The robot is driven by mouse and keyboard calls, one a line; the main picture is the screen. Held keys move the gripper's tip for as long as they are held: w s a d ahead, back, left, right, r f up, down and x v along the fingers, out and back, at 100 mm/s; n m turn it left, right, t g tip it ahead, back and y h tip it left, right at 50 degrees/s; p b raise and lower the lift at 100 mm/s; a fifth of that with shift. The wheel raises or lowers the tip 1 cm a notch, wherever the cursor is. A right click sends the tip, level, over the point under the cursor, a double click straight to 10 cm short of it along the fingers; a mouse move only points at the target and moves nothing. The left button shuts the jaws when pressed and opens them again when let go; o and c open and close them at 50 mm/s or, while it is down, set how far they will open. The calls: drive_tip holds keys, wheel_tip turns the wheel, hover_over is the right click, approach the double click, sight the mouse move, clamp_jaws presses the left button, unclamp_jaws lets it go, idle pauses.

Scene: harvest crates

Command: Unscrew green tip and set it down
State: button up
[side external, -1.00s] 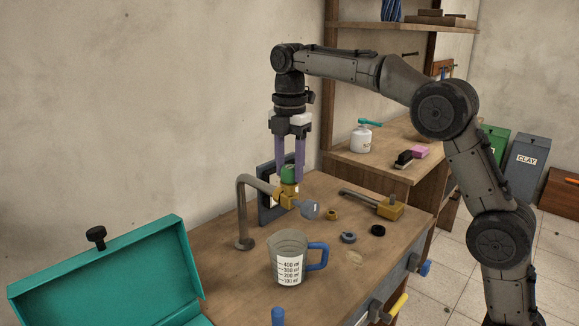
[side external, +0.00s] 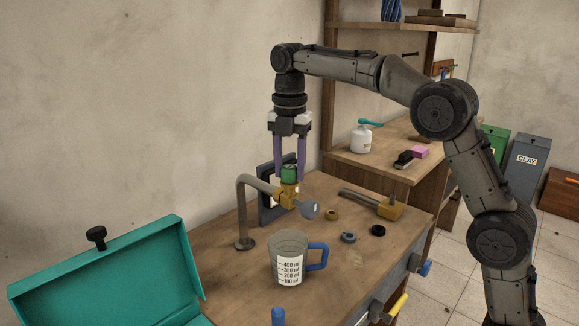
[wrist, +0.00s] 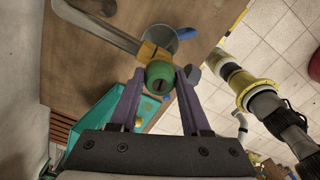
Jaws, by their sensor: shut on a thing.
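The green tip (side external: 289,174) sits upright on top of the brass fitting (side external: 289,196) at the end of a bent grey pipe (side external: 242,205). My gripper (side external: 289,177) points straight down, its purple fingers on either side of the tip and shut on it. In the wrist view the green tip (wrist: 160,77) shows between the two fingertips (wrist: 160,74), with a dark opening at its centre. The brass fitting (wrist: 152,53) and pipe show beyond it. Whether the tip's thread is loose cannot be seen.
A measuring jug (side external: 289,262) with a blue handle stands in front of the pipe. Small rings (side external: 348,237) and a brass fitting with a pipe (side external: 390,209) lie to the right. An open teal box (side external: 110,275) is at the left. Bare wood lies around the rings.

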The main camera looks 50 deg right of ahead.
drive_tip(key=shift+s+n, duration=0.15)
drive_tip(key=shift+n, duration=0.15)
drive_tip(key=shift+n, duration=0.6)
drive_tip(key=shift+n, duration=0.9)
drive_tip(key=o, duration=0.7)
drive_tip(key=shift+o, duration=0.2)
drive_tip(key=shift+m, duration=0.9)
drive_tip(key=shift+m, duration=0.8)
